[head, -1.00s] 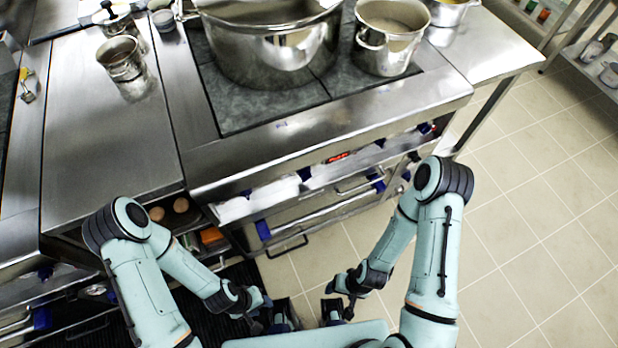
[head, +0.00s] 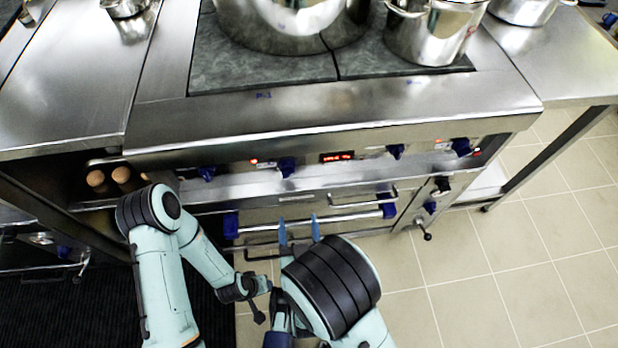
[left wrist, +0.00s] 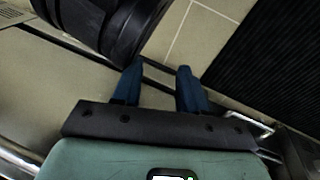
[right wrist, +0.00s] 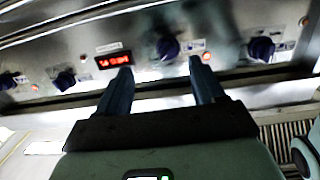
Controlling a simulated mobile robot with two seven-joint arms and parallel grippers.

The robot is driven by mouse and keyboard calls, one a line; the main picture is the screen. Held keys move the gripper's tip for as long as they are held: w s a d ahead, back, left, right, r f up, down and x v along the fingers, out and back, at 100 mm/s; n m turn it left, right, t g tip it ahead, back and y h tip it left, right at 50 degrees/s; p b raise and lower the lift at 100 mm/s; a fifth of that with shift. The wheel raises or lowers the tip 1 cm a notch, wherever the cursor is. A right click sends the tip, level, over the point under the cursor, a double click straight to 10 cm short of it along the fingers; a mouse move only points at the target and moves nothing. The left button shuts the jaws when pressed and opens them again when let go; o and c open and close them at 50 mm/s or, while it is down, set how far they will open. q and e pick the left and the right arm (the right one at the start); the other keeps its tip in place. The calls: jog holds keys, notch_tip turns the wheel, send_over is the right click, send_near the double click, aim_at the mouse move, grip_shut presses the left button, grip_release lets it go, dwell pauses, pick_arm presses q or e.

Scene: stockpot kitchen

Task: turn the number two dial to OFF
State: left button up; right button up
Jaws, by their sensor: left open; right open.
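A row of dark blue dials runs along the stove's front panel. The second from the left (head: 287,167) in the head view sits left of a red lit display (head: 337,157); I take it as number two, but cannot read its label. In the right wrist view this dial (right wrist: 168,47) is just beyond and between the fingertips, not held. My right gripper (head: 299,220) is open, its blue fingers pointing at the panel; it also shows in the right wrist view (right wrist: 160,70). My left gripper (left wrist: 158,70) is open and empty, low over the floor.
Other dials (head: 207,173) (head: 396,151) flank this one. Below is an oven door handle (head: 310,219) with blue ends. A large stockpot (head: 290,25) and a smaller pot (head: 432,35) stand on the cooktop. Tiled floor (head: 550,250) at right is clear.

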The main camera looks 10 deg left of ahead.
aim_at(289, 176)
jog(key=shift+t+y, duration=0.3)
jog(key=shift+t, duration=0.2)
jog(key=x, duration=0.4)
jog(key=r+b+x, duration=0.1)
jog(key=x, duration=0.3)
jog(key=b+x, duration=0.1)
jog(key=x, duration=0.4)
jog(key=shift+a+r, duration=0.25)
jog(key=shift+a, duration=0.1)
pick_arm(q)
jog(key=shift+g, duration=0.7)
jog(key=s+f, duration=0.1)
jog(key=f, duration=0.1)
jog(key=s+f, duration=0.2)
jog(key=shift+s+a+f, duration=0.15)
jog(key=shift+s+f, duration=0.05)
jog(key=shift+s, duration=0.05)
pick_arm(e)
jog(key=c, duration=1.1)
pick_arm(q)
jog(key=shift+w+r, duration=0.1)
pick_arm(e)
jog(key=shift+o, duration=0.2)
